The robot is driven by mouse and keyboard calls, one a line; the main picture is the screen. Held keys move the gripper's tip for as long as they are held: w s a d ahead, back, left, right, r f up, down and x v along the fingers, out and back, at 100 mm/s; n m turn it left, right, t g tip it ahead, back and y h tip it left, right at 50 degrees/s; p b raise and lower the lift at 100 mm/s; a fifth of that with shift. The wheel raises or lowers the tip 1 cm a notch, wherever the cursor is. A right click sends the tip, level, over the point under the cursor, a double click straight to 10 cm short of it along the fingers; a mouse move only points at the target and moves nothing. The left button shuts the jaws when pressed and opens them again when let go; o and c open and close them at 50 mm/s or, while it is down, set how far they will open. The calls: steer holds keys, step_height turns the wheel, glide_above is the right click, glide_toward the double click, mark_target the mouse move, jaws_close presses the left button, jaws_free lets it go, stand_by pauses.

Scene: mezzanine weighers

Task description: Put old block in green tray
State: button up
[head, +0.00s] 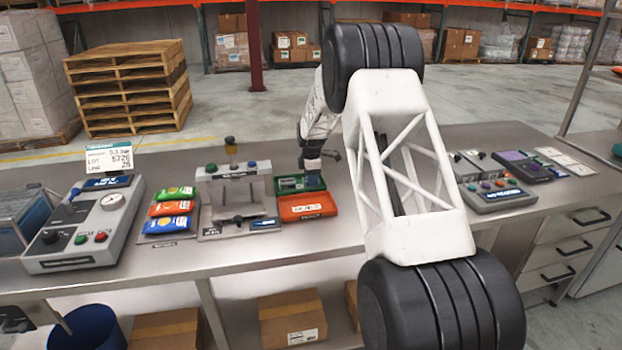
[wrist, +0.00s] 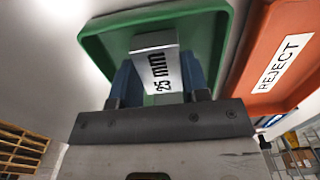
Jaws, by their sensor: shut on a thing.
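A grey metal block marked "25 mm" (wrist: 156,48) is between the two blue fingers of my gripper (wrist: 160,76) in the wrist view. My gripper is shut on it. The block lies in front of the floor of the green tray (wrist: 100,42) in that view; I cannot tell whether it touches the floor. In the head view the green tray (head: 318,181) is on the metal bench, and my gripper (head: 320,158) is at its far side. The block cannot be made out in the head view.
An orange tray labelled "REJECT" (wrist: 262,60) adjoins the green tray and is nearer in the head view (head: 318,207). A press-like device (head: 238,195) stands left of the trays. Coloured packs (head: 170,208) and a weigher (head: 88,225) are farther left. Control boxes (head: 497,192) stand right.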

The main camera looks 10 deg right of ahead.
steer(key=shift+f, duration=0.15)
steer(key=o, duration=1)
step_height(320, 180, up, 12)
stand_by(0.6)
steer(key=shift+r, duration=0.2)
stand_by(0.4)
